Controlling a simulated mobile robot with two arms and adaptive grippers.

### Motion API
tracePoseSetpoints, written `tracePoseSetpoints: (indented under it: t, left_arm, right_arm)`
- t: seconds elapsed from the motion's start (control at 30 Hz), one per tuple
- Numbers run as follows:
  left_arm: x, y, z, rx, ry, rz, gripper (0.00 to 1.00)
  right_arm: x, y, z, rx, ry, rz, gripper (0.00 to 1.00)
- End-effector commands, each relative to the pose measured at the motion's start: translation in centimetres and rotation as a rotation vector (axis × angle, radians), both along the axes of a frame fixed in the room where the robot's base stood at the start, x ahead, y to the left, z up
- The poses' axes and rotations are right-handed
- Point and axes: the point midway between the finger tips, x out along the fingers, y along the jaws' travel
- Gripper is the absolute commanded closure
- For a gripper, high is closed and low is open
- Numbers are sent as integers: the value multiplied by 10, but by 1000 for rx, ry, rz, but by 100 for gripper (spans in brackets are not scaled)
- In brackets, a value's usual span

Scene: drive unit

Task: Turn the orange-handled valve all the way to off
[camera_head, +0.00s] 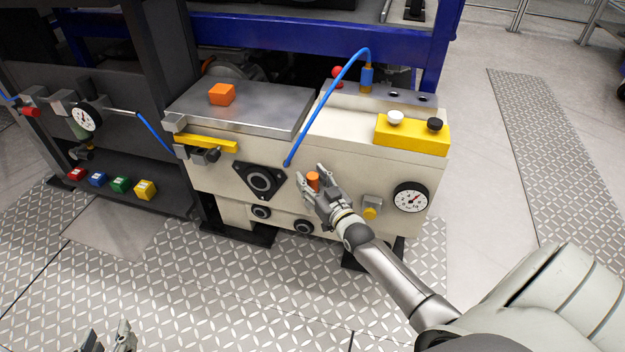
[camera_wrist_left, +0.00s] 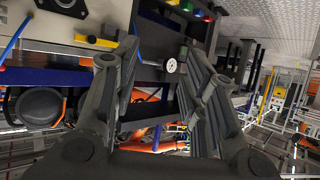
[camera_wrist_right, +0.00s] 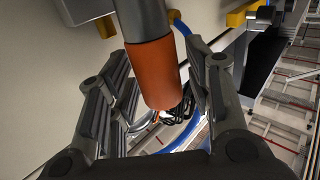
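The valve's orange handle (camera_head: 313,179) is a short cylinder at the front of the cream drive unit (camera_head: 343,147). In the right wrist view the orange handle (camera_wrist_right: 152,76) sits on the end of a grey shaft (camera_wrist_right: 142,18). My right gripper (camera_head: 309,175) is open at the handle, with a finger on each side. The right wrist view shows gaps between the handle and both fingers. The rest of the valve body is mostly hidden by the gripper. My left gripper (camera_head: 108,335) is open and empty, low at the left, away from the unit.
A blue hose (camera_head: 327,98) arches just left of my right gripper. A round gauge (camera_head: 410,197) and a yellow knob (camera_head: 370,212) are to its right. A black triangular flange (camera_head: 261,183) and a yellow lever (camera_head: 207,143) are to its left. The plated floor (camera_head: 235,295) in front is clear.

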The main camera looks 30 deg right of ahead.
Motion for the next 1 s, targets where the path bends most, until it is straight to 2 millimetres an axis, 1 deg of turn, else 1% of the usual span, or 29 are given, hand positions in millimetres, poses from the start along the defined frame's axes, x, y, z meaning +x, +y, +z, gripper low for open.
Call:
tracePoseSetpoints:
  t: [0.03,0.3,0.33,0.67,0.87,1.0]
  left_arm:
    - [0,0,0,0,1,0,60]
    - [0,0,-1,0,2,0,60]
    - [0,0,-1,0,2,0,60]
    - [1,-1,1,-4,-14,-1,60]
    - [15,-7,24,-34,-146,-9,60]
    - [24,-13,48,-68,-282,-18,60]
  right_arm:
    - [0,0,0,0,0,0,64]
    - [0,0,0,0,0,0,99]
    - [0,0,0,0,0,0,100]
    - [-1,-1,-1,6,-6,0,100]
    - [-3,-2,-2,28,-33,0,100]
    - [-6,-5,-4,56,-67,1,100]
